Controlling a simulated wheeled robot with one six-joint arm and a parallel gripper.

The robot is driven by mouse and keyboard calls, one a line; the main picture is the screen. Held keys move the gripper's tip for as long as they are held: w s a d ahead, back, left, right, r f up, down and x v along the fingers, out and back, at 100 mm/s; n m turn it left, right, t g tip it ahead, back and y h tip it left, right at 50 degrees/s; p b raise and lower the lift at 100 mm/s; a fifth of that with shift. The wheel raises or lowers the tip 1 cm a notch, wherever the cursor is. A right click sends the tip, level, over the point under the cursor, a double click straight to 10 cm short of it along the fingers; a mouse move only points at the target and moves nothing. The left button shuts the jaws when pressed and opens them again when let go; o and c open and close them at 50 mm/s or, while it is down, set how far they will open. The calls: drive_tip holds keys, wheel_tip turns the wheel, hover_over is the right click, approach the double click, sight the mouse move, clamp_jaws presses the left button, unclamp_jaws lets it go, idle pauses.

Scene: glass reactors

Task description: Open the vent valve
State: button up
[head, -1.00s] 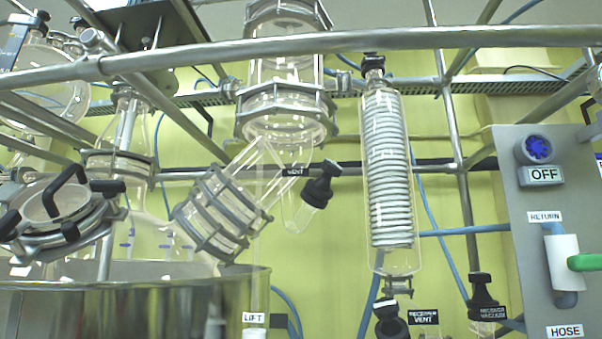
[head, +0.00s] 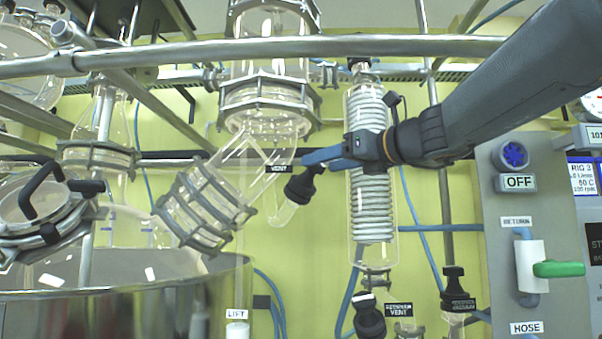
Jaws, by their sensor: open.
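The vent valve (head: 304,185) is a black knob on a short angled glass side arm, left of the coil condenser. The jaws are open, with the fingertips close to the knob's upper right side. I cannot tell whether they touch it.
The glass coil condenser (head: 373,220) stands behind my gripper. A metal rail (head: 260,50) crosses above. A grey panel (head: 520,255) with a green-handled valve (head: 558,269) is at the right. A separate "RECEIVER VENT" knob (head: 369,318) is below. A steel vessel (head: 120,310) fills the lower left.

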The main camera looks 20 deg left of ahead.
sight(300, 176)
drive_tip(key=p+x, duration=0.2)
drive_tip(key=x, duration=0.5)
drive_tip(key=shift+w+a+r, duration=0.15)
drive_tip(key=shift+w+a, duration=0.05)
drive_tip(key=shift+a, duration=0.15)
drive_tip(key=c, duration=1.1)
drive_tip(key=shift+o, duration=0.2)
drive_tip(key=shift+n+g, duration=0.3)
drive_tip(key=n+g, duration=0.1)
drive_tip(key=n+g+y, duration=0.1)
drive_tip(key=n, duration=0.1)
drive_tip(key=n+g+b, duration=0.1)
drive_tip(key=shift+s+a+y, duration=0.15)
drive_tip(key=shift+s+y, duration=0.1)
drive_tip(key=shift+y, duration=0.05)
drive_tip(key=shift+s+a+n+g+p, duration=0.1)
drive_tip(key=shift+s+n+g+p, duration=0.15)
drive_tip(key=shift+n+g, duration=0.6)
drive_tip(key=shift+s+d+n+g+p, duration=0.15)
drive_tip(key=shift+n+g, duration=0.4)
drive_tip(key=shift+n, duration=0.6)
drive_tip(key=shift+s+a+n+g+p, duration=0.15)
drive_tip(key=shift+n+g+p, duration=0.15)
drive_tip(key=shift+n+g, duration=0.55)
